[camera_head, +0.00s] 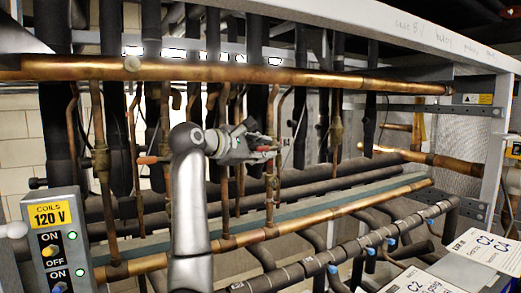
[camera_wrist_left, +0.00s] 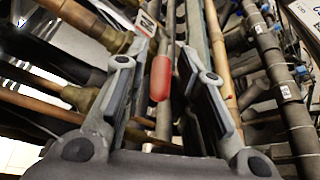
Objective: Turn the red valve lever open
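The red valve lever (camera_wrist_left: 160,78) shows in the left wrist view as a rounded red handle between the two fingers of my left gripper (camera_wrist_left: 165,88). The fingers are apart, with a visible gap on each side of the handle. In the head view my left gripper (camera_head: 262,150) is among the vertical copper pipes, right of my forearm. A small reddish bit shows by its fingers there, but the lever is mostly hidden. Another orange-red handle (camera_head: 150,159) is left of my arm in the head view. My right gripper is not in view.
A long copper pipe (camera_head: 300,77) crosses above the gripper, and a lower copper pipe (camera_head: 330,208) runs below. Black insulated pipes stand close behind. A 120 V coil switch box (camera_head: 55,240) is at lower left. White labelled cards (camera_head: 485,250) lie at lower right.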

